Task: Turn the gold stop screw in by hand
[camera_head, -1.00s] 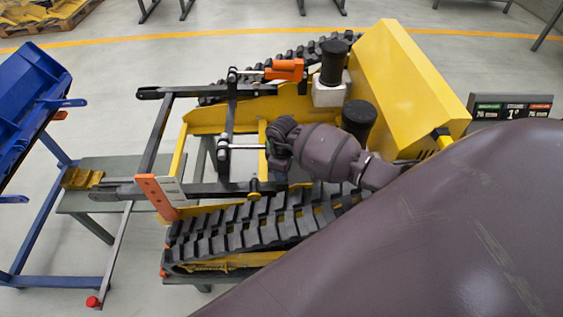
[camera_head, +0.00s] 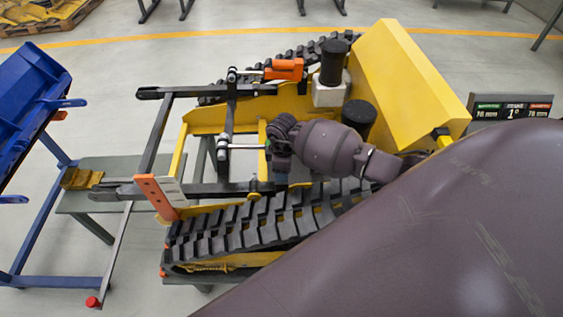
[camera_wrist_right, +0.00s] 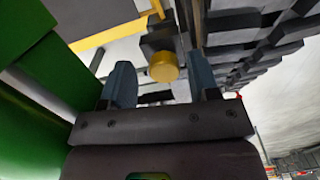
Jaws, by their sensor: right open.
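The gold stop screw (camera_head: 254,196) shows small on the dark crossbar at the front of the yellow carrier (camera_head: 210,118). In the right wrist view its round gold head (camera_wrist_right: 163,66) appears between the two blue-grey fingertips of my right gripper (camera_wrist_right: 161,72). The fingers are open, with a gap visible on both sides of the screw head. I cannot tell how far the tips are from it in depth. In the head view my right wrist is just up and right of the screw, and its fingers are hard to make out. My left gripper is not in view.
Black tracks (camera_head: 250,225) run along the carrier. An orange block (camera_head: 285,69) and an orange plate (camera_head: 157,197) stand near the dark arms. A blue bucket (camera_head: 30,105) is at left. A green surface (camera_wrist_right: 40,70) is close at the left of the wrist view. A display (camera_head: 511,108) stands right.

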